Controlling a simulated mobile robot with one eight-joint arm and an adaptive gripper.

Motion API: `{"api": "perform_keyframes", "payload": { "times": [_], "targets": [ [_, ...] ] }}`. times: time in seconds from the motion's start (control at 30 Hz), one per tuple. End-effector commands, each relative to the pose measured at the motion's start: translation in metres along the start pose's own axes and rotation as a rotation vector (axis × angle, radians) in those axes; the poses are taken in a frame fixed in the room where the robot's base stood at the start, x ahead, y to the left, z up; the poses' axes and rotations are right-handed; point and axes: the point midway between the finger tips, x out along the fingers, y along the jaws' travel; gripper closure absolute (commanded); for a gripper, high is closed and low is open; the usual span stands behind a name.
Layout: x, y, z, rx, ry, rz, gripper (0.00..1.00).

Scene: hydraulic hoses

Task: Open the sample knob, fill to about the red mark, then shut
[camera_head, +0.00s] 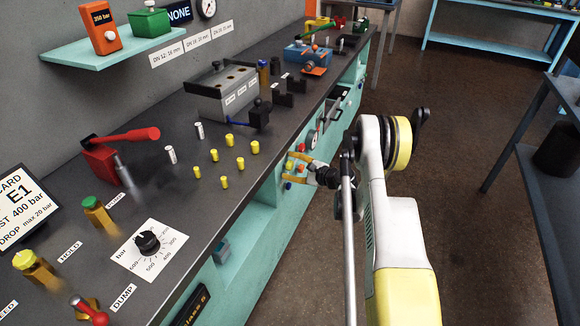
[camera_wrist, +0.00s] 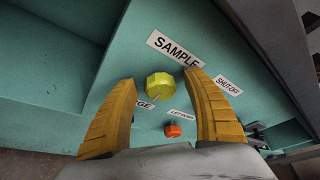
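The yellow sample knob (camera_wrist: 160,86) is on the teal panel just below the SAMPLE label (camera_wrist: 174,48) in the wrist view. My gripper (camera_wrist: 160,79) is open, with one yellow finger on each side of the knob. Gaps show between the fingers and the knob, so it is not gripped. In the head view my gripper (camera_head: 289,167) reaches the bench's teal front, where it partly covers small coloured knobs. I cannot pick out the sample knob there. No red fill mark can be made out in either view.
A red knob (camera_wrist: 173,131) by the LET DOWN label sits close below, between the fingers. A SHUT-OFF label (camera_wrist: 228,86) is to the right. The dark benchtop (camera_head: 200,235) above holds several fittings.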

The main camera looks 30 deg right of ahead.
Motion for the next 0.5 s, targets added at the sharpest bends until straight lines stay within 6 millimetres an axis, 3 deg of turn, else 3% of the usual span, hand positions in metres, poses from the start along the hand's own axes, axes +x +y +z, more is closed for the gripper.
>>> {"api": "perform_keyframes", "payload": {
  "times": [0.27,0.5],
  "targets": [
    [-0.003,0.000,0.000,0.001,0.001,0.000,0.42],
    [-0.040,-0.001,-0.001,0.002,0.003,-0.002,0.42]
  ]
}}
